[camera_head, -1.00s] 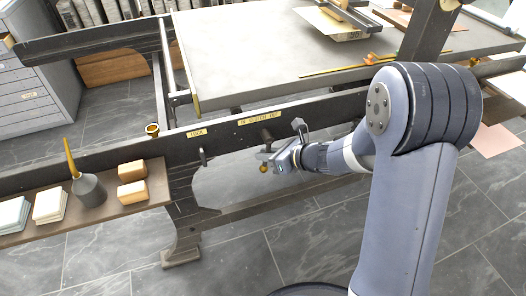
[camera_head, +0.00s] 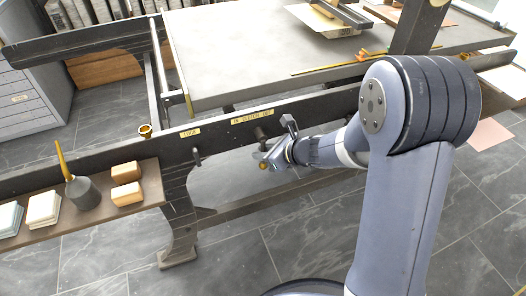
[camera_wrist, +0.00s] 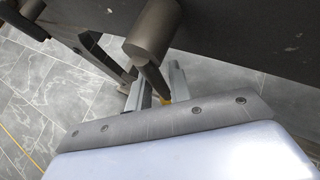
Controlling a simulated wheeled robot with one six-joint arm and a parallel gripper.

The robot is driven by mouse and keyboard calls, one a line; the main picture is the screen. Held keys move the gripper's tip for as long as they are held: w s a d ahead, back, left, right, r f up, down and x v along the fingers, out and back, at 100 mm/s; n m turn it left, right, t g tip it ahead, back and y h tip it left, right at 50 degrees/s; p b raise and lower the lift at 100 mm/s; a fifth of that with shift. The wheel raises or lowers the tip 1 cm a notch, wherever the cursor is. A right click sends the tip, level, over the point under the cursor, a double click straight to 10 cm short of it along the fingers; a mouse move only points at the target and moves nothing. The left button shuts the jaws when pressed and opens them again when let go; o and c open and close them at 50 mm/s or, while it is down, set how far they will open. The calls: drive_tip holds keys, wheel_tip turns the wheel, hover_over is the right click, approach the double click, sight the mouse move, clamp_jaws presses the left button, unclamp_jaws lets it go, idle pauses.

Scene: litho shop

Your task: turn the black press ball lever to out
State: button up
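The press lever's dark cylindrical hub (camera_head: 260,133) sticks out of the press rail below the IN CLUTCH OUT label (camera_head: 251,117). In the wrist view, the hub (camera_wrist: 154,32) is large, and a dark lever rod (camera_wrist: 152,78) runs down from it toward my fingers. In the wrist view, my gripper's two grey fingers (camera_wrist: 156,93) stand on either side of the rod's end. A bit of brass shows between them. Their contact with the lever is partly hidden.
A second dark lever (camera_head: 197,155) hangs under the LOCK label (camera_head: 190,132), left of my gripper. A brass cup (camera_head: 146,130) sits on the rail. The press bed (camera_head: 230,65) lies above.

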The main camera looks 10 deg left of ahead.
drive_tip(key=shift+o, duration=1.4)
drive_tip(key=p+v, duration=0.3)
drive_tip(key=v, duration=0.8)
drive_tip(key=shift+a, duration=0.15)
drive_tip(key=b+x, duration=0.3)
drive_tip(key=x, duration=0.7)
drive_tip(key=shift+w+a+f, duration=0.15)
drive_tip(key=shift+a+f, duration=0.05)
drive_tip(key=shift+f, duration=0.1)
drive_tip(key=shift+a, duration=0.15)
drive_tip(key=shift+r, duration=0.1)
